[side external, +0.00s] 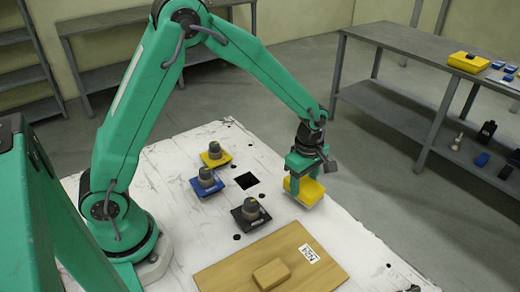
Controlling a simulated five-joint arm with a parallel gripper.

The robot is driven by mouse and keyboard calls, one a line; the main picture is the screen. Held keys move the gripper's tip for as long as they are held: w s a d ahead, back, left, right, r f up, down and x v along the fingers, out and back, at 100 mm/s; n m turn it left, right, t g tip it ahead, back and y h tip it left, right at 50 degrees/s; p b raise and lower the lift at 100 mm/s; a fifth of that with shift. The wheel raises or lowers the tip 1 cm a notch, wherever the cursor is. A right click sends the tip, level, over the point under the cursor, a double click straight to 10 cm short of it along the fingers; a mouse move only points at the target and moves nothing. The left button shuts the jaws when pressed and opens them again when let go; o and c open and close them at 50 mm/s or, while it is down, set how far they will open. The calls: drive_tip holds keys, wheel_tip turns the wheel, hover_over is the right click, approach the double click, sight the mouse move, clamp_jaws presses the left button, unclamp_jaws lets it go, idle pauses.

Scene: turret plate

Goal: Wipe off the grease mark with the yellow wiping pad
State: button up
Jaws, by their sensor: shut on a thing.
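My gripper (305,178) is shut on the yellow wiping pad (305,194), which has a pale underside edge. It holds the pad low over the right part of the white plate (340,222). The pad looks slightly tilted, and I cannot tell whether it touches the plate. I cannot make out the grease mark for certain; the pad and gripper hide the patch of plate beneath them.
Left of the pad stand knobs on a yellow base (215,160), a blue base (206,190) and a black base (250,220). A square dark opening (247,180) lies between them. In front is a wooden board (235,272) with a wooden block (271,274) and a label.

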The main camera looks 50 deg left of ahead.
drive_tip(key=shift+r, duration=2.9)
drive_tip(key=shift+a, duration=0.1)
